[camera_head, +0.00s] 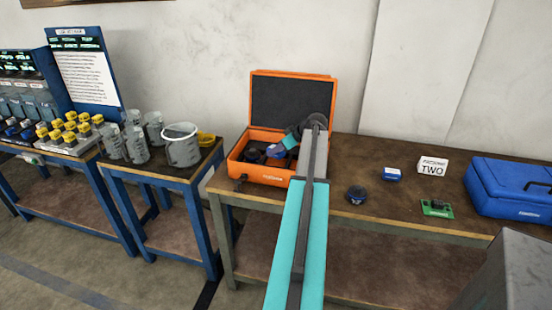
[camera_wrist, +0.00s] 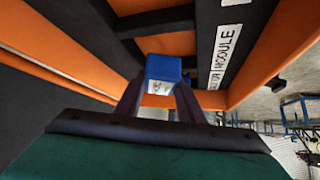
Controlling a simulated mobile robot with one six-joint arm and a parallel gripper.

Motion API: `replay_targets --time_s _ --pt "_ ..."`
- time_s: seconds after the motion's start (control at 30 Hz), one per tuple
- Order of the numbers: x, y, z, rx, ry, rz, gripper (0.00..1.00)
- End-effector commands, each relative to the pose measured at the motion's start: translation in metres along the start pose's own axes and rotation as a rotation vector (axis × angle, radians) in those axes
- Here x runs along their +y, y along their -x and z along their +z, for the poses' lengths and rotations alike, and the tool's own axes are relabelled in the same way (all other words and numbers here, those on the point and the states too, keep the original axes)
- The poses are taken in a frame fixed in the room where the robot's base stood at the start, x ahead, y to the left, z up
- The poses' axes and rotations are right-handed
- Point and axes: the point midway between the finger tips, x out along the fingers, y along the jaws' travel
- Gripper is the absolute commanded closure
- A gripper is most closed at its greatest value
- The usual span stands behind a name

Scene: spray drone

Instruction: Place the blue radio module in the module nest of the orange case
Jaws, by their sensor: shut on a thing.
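The open orange case (camera_head: 252,175) stands at the left end of the long table, lid up against the wall. My gripper (camera_head: 281,147) reaches into it from the right. In the wrist view my gripper (camera_wrist: 162,92) is shut on the blue radio module (camera_wrist: 164,68), a small blue block with a pale label face. The module also shows at the jaws in the head view (camera_head: 274,151). It is inside the case, beside a black strip with a white label (camera_wrist: 222,55) reading partly "MODULE". I cannot tell whether it touches the nest floor.
Right of the case on the table lie a dark round part (camera_head: 356,194), another small blue box (camera_head: 391,174), a white "TWO" block (camera_head: 431,166), a green board (camera_head: 436,208) and a blue toolbox (camera_head: 515,188).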

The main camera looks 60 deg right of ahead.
Motion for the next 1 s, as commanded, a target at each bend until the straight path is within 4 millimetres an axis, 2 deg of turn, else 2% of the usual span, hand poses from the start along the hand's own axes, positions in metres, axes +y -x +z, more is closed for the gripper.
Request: replay_targets --time_s 0.53,1.0 --pt "0.0 -0.007 0.007 0.001 -0.001 -0.001 0.93" --pt "0.0 -0.032 0.031 0.001 -0.001 0.0 0.93"
